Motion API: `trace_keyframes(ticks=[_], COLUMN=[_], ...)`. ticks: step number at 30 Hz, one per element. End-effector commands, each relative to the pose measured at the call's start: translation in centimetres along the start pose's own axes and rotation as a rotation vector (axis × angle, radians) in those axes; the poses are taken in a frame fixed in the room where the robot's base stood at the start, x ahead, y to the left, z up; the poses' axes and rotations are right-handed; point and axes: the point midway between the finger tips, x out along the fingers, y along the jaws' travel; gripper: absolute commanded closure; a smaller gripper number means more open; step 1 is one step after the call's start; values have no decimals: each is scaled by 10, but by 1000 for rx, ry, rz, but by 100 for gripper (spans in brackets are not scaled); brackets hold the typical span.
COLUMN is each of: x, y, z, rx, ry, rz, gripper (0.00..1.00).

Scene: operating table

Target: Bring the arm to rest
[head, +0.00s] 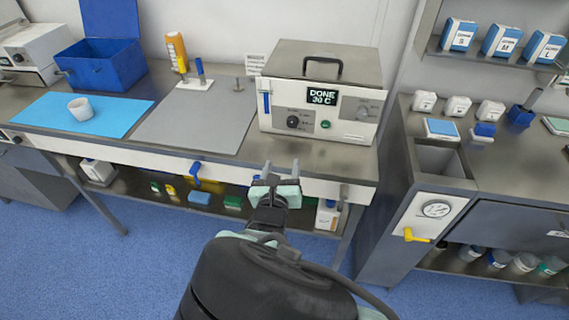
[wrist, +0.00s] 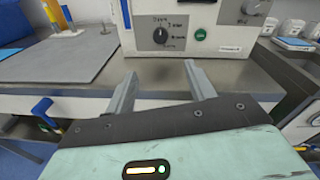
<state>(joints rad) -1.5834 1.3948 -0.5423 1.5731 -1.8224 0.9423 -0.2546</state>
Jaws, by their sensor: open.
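My gripper (head: 281,168) is open and empty in front of the table's front edge, below the beige device. In the wrist view its two fingers (wrist: 160,85) stand apart with nothing between them, pointing toward the table edge. My arm reaches up from the bottom of the head view. The beige device (head: 276,112) stands on the grey table (head: 215,152), and its display reads "DONE 30 C". Its dark knob (wrist: 160,36) also shows in the wrist view.
A grey mat (head: 190,125), a blue mat (head: 50,115) with a white cup (head: 80,109), and an open blue box (head: 103,66) lie left. A blue handle (head: 196,172) juts from the table front. A sink cabinet (head: 395,215) stands right. The blue floor (head: 130,270) is clear at front left.

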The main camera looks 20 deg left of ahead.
Motion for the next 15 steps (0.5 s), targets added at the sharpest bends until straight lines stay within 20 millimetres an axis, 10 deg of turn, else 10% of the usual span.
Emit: trace_keyframes(ticks=[8,15], x=[2,7], y=[-7,-118], z=[0,-4], rx=[18,357], ry=[13,247], rz=[-21,-396], gripper=[46,46])
